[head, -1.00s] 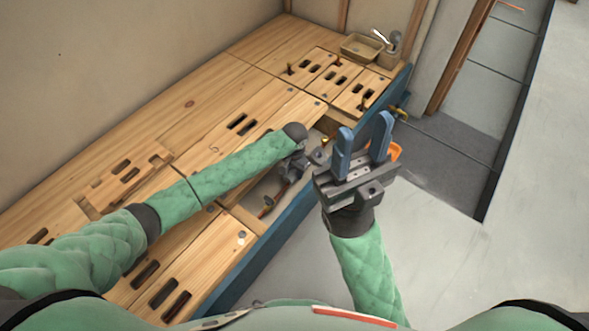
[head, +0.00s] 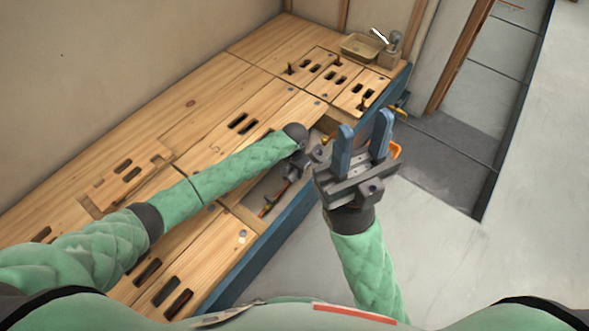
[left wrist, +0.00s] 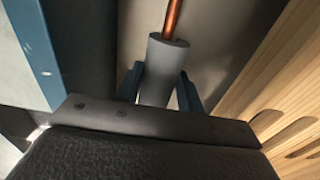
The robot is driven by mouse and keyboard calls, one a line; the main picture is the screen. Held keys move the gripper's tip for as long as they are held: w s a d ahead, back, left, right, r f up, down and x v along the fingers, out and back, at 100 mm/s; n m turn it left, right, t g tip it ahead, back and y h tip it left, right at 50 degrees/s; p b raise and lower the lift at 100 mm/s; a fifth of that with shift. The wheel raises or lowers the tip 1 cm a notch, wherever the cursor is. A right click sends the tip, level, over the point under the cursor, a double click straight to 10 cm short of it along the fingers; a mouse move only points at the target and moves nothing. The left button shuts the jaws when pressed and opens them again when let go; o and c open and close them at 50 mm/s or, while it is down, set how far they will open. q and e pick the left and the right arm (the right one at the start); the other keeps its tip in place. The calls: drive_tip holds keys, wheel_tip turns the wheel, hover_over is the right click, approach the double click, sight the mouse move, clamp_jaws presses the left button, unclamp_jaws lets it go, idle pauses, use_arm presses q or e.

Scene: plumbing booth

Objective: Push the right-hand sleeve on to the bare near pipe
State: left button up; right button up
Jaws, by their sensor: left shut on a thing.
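My left gripper (left wrist: 160,88) is shut on a grey sleeve (left wrist: 165,60), one blue finger on each side of it. A copper pipe (left wrist: 173,20) runs from the sleeve's far end, in line with it; I cannot tell how far it goes inside. In the head view my left gripper (head: 297,167) is low over the open channel at the bench's front, and the sleeve is hidden or too small to make out. A reddish pipe length (head: 275,201) lies in the channel on the near side of it. My right gripper (head: 362,142) is open and empty, in front of the bench.
The wooden bench top (head: 170,105) has slotted boards along the channel. A blue front rail (head: 262,245) edges it. A tan tray (head: 361,46) and a grey cup (head: 391,50) stand at the far end. The floor (head: 450,230) on the right is clear.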

sight(294, 171)
use_arm(q)
drive_tip(key=shift+p, duration=0.55)
drive_tip(key=shift+f, duration=0.1)
idle(0.3)
drive_tip(key=shift+f, duration=0.8)
drive_tip(key=shift+f+p, duration=0.35)
drive_tip(key=shift+f, duration=0.35)
drive_tip(key=shift+p, duration=0.35)
idle(0.5)
drive_tip(key=shift+f+p, duration=0.15)
drive_tip(key=shift+p, duration=0.25)
